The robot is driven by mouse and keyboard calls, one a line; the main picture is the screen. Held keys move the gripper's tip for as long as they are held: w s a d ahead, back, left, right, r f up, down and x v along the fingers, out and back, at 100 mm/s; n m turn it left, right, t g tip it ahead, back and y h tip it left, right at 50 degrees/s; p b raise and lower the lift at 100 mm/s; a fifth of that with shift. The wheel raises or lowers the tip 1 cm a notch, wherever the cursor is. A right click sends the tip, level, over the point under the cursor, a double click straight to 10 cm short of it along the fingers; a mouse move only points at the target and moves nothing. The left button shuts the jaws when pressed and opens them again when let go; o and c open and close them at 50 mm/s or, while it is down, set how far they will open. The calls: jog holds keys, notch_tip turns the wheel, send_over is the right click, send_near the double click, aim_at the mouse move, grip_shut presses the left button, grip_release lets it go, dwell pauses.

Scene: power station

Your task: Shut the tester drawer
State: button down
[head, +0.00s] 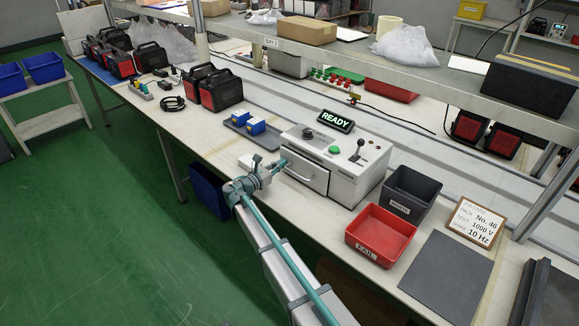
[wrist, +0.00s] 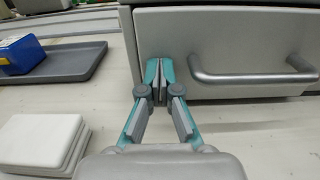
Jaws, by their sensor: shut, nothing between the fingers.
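The tester (head: 345,175) is a light grey box on the bench with a lit READY display, a green button and a lever on top. Its drawer (head: 306,176) faces my side; the drawer front also fills the right of the wrist view (wrist: 225,40), with a grey bar handle (wrist: 250,77). The drawer looks nearly flush with the housing; any small gap is hard to tell. My gripper (head: 283,163) is shut and empty. In the wrist view its fingertips (wrist: 169,68) are at the drawer front's lower left, left of the handle, touching or very close.
A grey tray with blue parts (head: 237,129) lies left of the tester. White square pads (wrist: 42,143) sit left of my gripper. A dark bin (head: 410,192) and a red bin (head: 381,236) stand to the right. A shelf (head: 320,50) overhangs the bench's back.

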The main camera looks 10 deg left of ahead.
jog(key=shift+w+r, duration=0.15)
jog(key=shift+w, duration=0.15)
jog(key=shift+s, duration=0.1)
